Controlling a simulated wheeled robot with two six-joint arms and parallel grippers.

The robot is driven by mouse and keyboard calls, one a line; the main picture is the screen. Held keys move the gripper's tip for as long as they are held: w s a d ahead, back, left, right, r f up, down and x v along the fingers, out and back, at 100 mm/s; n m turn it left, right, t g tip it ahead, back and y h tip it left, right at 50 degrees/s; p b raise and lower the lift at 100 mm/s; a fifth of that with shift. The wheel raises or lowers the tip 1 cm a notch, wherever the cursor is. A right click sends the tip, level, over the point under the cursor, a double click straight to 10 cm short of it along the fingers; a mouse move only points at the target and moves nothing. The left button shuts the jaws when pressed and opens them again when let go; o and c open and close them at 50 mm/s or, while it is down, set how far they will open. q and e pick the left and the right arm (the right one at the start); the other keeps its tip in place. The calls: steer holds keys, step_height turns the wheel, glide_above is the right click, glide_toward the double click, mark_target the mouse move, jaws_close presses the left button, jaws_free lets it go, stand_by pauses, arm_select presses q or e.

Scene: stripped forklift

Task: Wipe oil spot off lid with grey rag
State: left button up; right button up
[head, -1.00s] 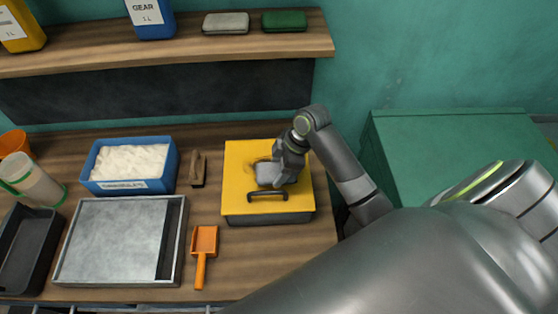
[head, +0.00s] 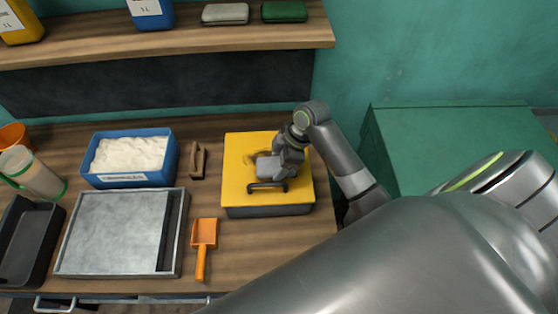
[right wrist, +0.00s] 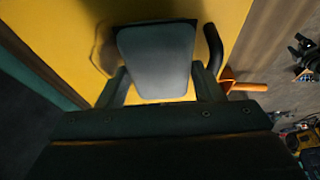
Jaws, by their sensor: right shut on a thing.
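The yellow lid (head: 237,182) covers a dark-sided box on the bench, with a black handle (head: 267,187) near its front edge. My right gripper (head: 272,168) is over the lid, shut on the grey rag (head: 264,168), a flat pad-like piece. The rag also shows between the fingers in the right wrist view (right wrist: 157,60), against the yellow lid, with the black handle beside it. A brownish oil smear (head: 250,156) shows on the lid just left of the rag; part may be hidden under rag and gripper. My left gripper is not in view.
An orange scoop (head: 204,233) lies left of the lid, near a grey tray (head: 182,232). A blue bin of white granules (head: 171,160) and a small brown brush-like thing (head: 198,160) stand behind. A shelf (head: 180,48) runs above; a green cabinet (head: 450,145) is at right.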

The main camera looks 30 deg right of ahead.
steer(key=shift+f+b, duration=0.5)
steer(key=shift+f, duration=0.4)
